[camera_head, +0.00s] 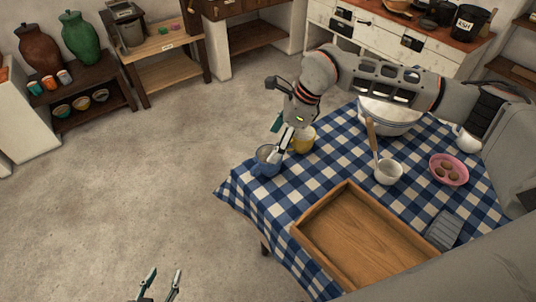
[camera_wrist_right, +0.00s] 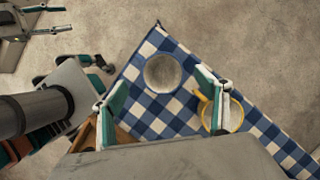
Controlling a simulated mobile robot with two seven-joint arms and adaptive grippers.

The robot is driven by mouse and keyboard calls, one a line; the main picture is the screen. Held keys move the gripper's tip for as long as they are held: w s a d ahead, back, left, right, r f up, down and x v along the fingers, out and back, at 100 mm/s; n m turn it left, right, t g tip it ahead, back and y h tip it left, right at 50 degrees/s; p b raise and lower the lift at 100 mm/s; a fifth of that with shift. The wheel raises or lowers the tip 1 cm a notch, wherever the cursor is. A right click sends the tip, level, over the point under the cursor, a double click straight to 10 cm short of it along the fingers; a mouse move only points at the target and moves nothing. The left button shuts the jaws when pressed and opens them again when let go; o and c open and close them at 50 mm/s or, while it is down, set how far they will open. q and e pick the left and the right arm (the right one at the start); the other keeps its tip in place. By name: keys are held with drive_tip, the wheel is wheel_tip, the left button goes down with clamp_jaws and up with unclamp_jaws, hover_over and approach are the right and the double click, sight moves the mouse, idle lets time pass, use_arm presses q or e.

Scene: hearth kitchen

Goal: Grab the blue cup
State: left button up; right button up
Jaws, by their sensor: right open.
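The blue cup (camera_head: 266,168) stands upright near the left corner of the checked cloth. In the right wrist view its round grey inside (camera_wrist_right: 162,73) shows from above. My right gripper (camera_head: 280,139) is open and empty, just above and beside the cup. In its wrist view the two teal fingers (camera_wrist_right: 162,80) are apart, with the cup between and slightly beyond their tips. Whether a finger touches it, I cannot tell. My left gripper (camera_head: 165,274) is open and empty over the floor at the bottom of the head view.
A yellow mug (camera_head: 304,141) stands close to the blue cup, partly behind the right finger in the wrist view (camera_wrist_right: 236,115).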

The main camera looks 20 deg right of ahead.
sight(267, 156)
drive_tip(key=shift+d+x, duration=0.15)
drive_tip(key=shift+x, duration=0.6)
drive_tip(key=shift+d+x, duration=0.1)
drive_tip(key=shift+x, duration=0.65)
drive_tip(key=p+x, duration=0.1)
drive_tip(key=x, duration=0.3)
drive_tip(key=shift+w+f, duration=0.15)
drive_tip(key=shift+f, duration=0.2)
drive_tip(key=shift+d, duration=0.1)
drive_tip(key=c, duration=1.4)
